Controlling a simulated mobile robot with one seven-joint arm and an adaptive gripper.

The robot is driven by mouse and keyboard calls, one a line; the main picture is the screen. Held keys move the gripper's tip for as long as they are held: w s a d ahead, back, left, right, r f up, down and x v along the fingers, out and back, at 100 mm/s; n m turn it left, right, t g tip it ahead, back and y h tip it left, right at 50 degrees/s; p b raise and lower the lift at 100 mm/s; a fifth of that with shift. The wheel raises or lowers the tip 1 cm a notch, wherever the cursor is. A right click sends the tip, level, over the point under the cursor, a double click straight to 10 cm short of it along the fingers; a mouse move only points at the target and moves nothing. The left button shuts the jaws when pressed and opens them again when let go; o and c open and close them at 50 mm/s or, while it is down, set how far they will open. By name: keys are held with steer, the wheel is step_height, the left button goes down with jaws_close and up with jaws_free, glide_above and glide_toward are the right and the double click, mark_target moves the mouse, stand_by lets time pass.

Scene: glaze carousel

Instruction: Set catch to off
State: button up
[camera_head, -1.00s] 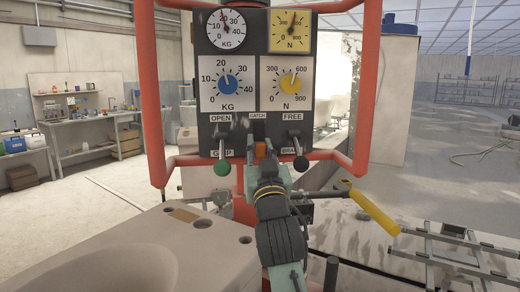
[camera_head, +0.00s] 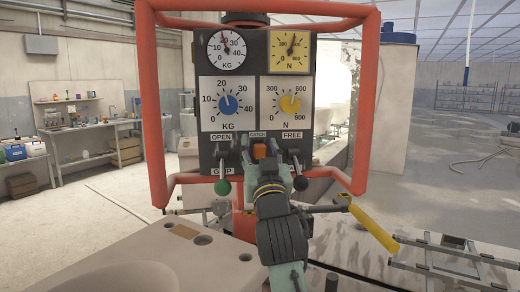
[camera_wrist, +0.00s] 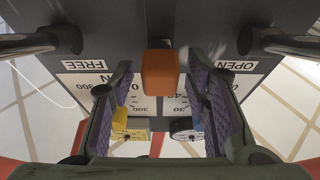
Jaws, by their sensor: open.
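The catch is a short orange lever (camera_head: 260,151) in the middle of the dark control panel, just under the CATCH label (camera_head: 258,135). In the wrist view the orange catch (camera_wrist: 160,73) sits between my two fingers, with gaps on both sides. My gripper (camera_head: 265,162) is open just below and in front of the catch; its spread purple-padded fingers also show in the wrist view (camera_wrist: 162,90). I see no on or off marking for the catch, and my gripper hides part of the panel below it.
A green-knobbed lever (camera_head: 223,187) hangs left of my gripper and a black-knobbed lever (camera_head: 300,183) close on its right. A red tube frame (camera_head: 155,100) surrounds the panel. A blue dial (camera_head: 228,104) and a yellow dial (camera_head: 290,104) are above. A yellow handle (camera_head: 374,229) sticks out lower right.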

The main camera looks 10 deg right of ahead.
steer(key=shift+s+f, duration=0.1)
steer(key=v, duration=1.1)
steer(key=shift+s, duration=0.4)
steer(key=shift+f, duration=0.15)
